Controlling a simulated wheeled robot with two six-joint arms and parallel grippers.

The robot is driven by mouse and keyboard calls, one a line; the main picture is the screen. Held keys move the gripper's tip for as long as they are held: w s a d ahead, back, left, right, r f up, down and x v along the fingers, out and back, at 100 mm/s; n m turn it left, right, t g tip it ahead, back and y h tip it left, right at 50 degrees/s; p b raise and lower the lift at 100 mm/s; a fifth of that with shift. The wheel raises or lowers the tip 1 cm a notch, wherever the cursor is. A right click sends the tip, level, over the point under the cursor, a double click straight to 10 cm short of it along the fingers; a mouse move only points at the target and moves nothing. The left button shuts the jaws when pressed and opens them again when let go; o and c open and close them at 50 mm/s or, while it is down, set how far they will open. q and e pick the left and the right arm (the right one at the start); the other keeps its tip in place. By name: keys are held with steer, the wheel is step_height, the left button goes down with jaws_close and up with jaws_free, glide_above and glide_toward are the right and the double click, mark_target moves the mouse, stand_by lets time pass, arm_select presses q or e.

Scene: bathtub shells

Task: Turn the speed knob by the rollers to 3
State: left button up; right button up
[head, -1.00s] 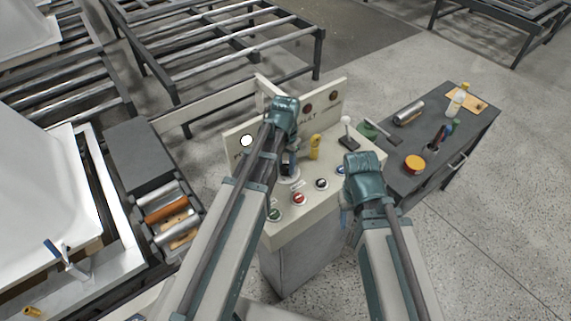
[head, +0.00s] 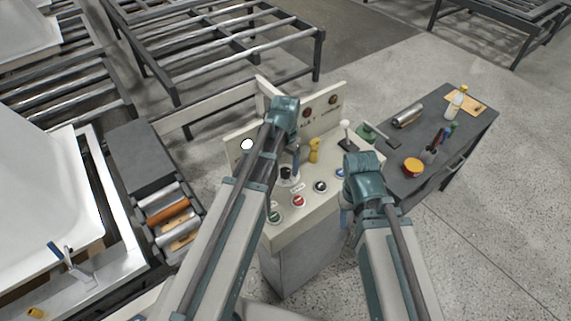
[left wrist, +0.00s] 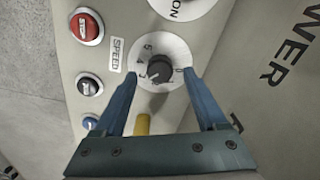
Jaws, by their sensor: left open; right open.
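The dark speed knob (head: 286,173) stands on its white dial on the sloped control panel. In the left wrist view the knob (left wrist: 160,70) shows dial numbers around it and a "SPEED" label beside it. A small light mark on the knob points to the lower left, toward what looks like the 3. My left gripper (left wrist: 159,77) is open, its fingertips on either side of the dial, apart from the knob. In the head view my left gripper (head: 296,160) is partly hidden by its wrist. My right gripper (head: 345,215) hangs by the panel's right edge, mostly hidden, open and empty.
Red (head: 298,201), green (head: 274,216) and other buttons lie in front of the knob. A yellow handle (head: 314,150) and a white-topped lever (head: 345,130) stand behind and right. The rollers (head: 168,211) are at left. A dark side table (head: 470,135) is at right.

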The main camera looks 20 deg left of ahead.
mark_target(286, 171)
arm_select(q)
step_height(286, 171, up, 12)
steer(key=p, duration=1.1)
steer(key=s+d+f+b, duration=0.4)
steer(key=s+d, duration=0.1)
steer(key=s, duration=0.2)
steer(key=s+d+f+y+b, duration=0.1)
steer(key=s+d+f+b, duration=0.4)
steer(key=s, duration=0.2)
steer(key=shift+s+d+f, duration=0.25)
steer(key=shift+s+d, duration=0.05)
